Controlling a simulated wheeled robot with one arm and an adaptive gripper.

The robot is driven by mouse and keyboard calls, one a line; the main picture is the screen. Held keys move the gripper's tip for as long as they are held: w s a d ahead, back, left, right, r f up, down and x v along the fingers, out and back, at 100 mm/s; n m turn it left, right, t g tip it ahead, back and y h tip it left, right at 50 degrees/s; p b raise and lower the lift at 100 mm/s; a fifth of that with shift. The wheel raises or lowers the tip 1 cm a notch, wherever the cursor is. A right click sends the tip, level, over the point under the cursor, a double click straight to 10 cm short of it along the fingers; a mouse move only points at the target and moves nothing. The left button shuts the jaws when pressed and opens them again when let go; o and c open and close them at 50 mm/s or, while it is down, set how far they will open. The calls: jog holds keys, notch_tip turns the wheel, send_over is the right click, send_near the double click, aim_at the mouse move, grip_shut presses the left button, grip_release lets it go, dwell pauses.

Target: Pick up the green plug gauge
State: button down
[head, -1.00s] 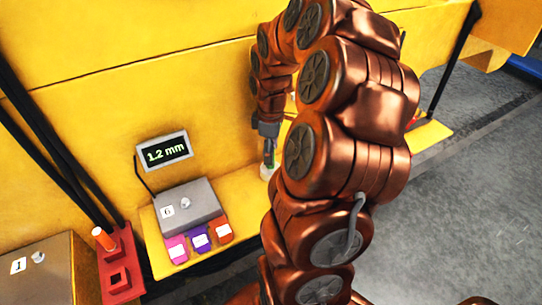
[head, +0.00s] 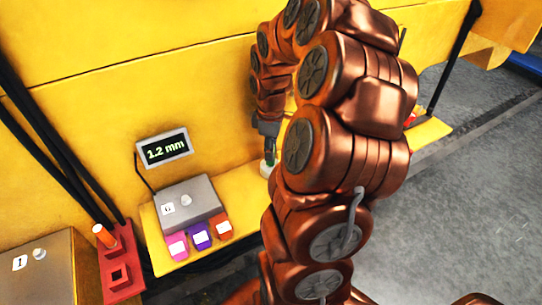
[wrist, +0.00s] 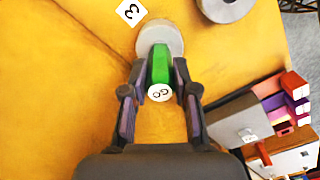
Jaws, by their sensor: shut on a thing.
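The green plug gauge (wrist: 160,66) shows in the wrist view with a round white "Go" end (wrist: 159,93) towards the camera. My gripper (wrist: 159,86) has one finger on each side of it and is shut on it. The gauge's far end meets a pale grey round piece (wrist: 160,37); I cannot tell whether it is still resting there. In the head view my gripper (head: 270,152) is low over the yellow ledge, and my arm hides much of that area.
A grey box (head: 187,203) with a "1.2 mm" display (head: 164,148) stands left of my gripper, with pink, purple and orange blocks before it. A red holder (head: 120,265) with an orange peg is further left.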

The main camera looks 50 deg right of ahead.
jog(key=shift+r+b, duration=0.85)
jog(key=shift+r, duration=0.95)
jog(key=s+a+r+b, duration=0.1)
jog(key=s+a+b, duration=0.3)
jog(key=s+a, duration=0.5)
jog(key=a, duration=0.4)
jog(key=shift+r, duration=0.2)
